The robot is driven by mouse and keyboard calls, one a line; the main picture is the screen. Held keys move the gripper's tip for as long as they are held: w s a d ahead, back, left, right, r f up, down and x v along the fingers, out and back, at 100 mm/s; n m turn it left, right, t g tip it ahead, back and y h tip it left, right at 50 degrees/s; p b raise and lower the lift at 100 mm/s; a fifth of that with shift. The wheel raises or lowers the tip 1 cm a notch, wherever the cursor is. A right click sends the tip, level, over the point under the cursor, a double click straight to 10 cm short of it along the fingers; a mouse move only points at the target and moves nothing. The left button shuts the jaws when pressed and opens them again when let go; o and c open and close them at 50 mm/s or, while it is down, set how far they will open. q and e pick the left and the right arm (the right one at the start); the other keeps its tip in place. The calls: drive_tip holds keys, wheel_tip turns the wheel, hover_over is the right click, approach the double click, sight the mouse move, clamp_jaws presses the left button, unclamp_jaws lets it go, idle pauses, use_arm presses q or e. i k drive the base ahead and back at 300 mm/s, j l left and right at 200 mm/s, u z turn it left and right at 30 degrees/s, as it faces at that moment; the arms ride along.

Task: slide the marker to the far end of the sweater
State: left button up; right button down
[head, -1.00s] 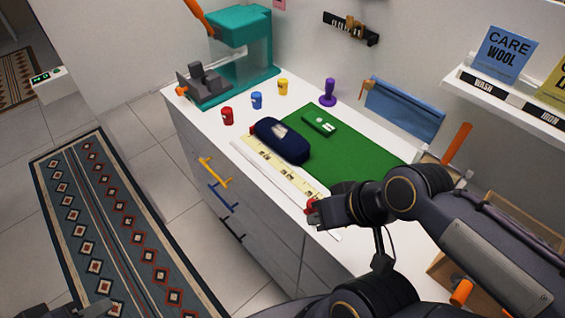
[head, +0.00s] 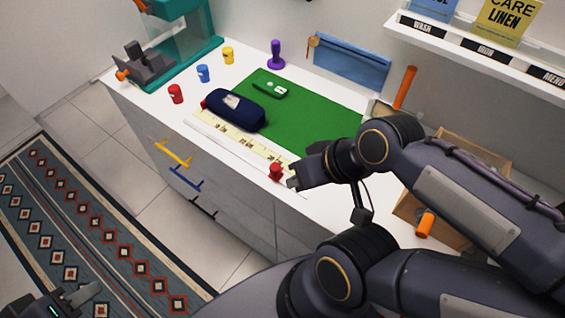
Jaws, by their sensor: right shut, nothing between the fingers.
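A small red marker (head: 276,172) stands at the near right end of a thin white strip on the white counter, beside a yellow printed scale (head: 232,141). My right gripper (head: 293,182) is shut and empty just right of the marker, with at most a small gap. I cannot make out a sweater. A dark blue padded bundle (head: 236,109) with a pale patch lies along the scale, on the edge of a green mat (head: 312,112). My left gripper (head: 84,294) is low at the left edge, over the floor, far from the counter; its jaw state is unclear.
A purple stamp-like object (head: 276,54) stands behind the mat.

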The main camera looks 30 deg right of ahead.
sight(277, 174)
drive_tip(key=z, duration=1.1)
